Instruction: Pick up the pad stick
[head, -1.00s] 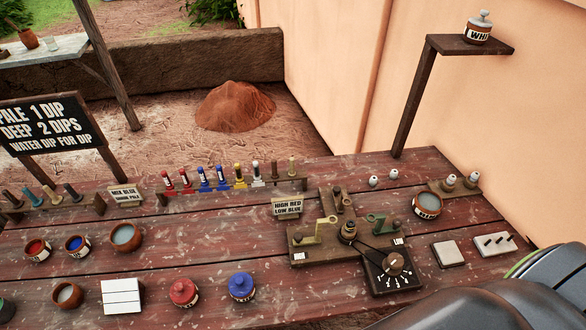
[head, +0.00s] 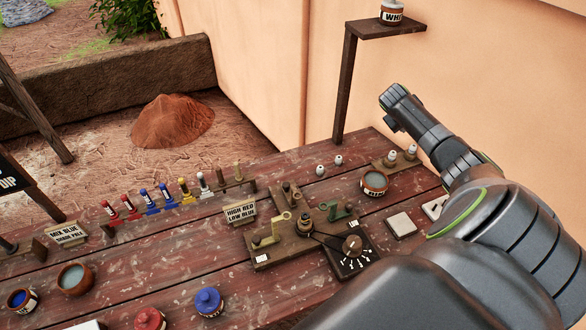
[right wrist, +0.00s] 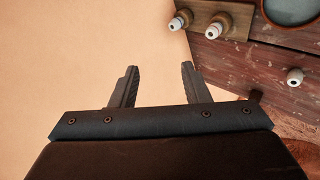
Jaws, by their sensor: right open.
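No label marks the pad stick, so I cannot tell which piece it is. Two short pale-tipped pegs (head: 391,156) stand in a small wooden block (head: 383,165) at the table's right end. These pegs also show at the top of the right wrist view (right wrist: 180,20). More upright sticks with coloured or plain wooden tops stand in a long rack (head: 250,186). My right gripper (right wrist: 158,85) is open and empty, its fingers over the plain wall, left of and apart from the pegs. In the head view its arm reaches in from the right, above the block. My left gripper is out of view.
A bowl of grey liquid (head: 375,183) stands near the block, with two loose white-tipped pieces (head: 320,170) to its left. A wooden lever board (head: 280,252) and a dial box (head: 352,246) lie in front. A post with a shelf (head: 376,30) rises behind.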

